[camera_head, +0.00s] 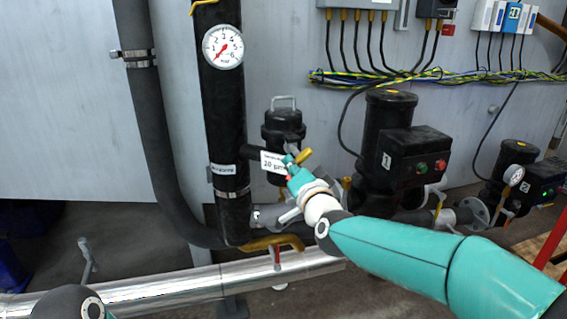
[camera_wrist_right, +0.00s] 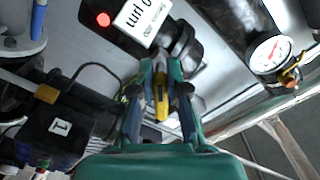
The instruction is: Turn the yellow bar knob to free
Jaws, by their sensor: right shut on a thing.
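The yellow bar knob (camera_wrist_right: 161,104) shows in the right wrist view between the two fingers of my right gripper (camera_wrist_right: 160,85). The fingers are closed on its sides. In the head view my right gripper (camera_head: 292,168) is at the black filter housing (camera_head: 283,125), beside its white "10 µm" label (camera_head: 273,162). A yellow piece (camera_head: 304,155) shows just past the fingertips there; the gripper hides much of this spot. I cannot read which position the knob points to. Of my left arm only a link shows at the lower left; its gripper is out of view.
A black pipe with a pressure gauge (camera_head: 223,46) stands left of the filter. A black pump (camera_head: 385,150) with a control box marked 1 stands to the right. A red light (camera_wrist_right: 103,19) glows near the label.

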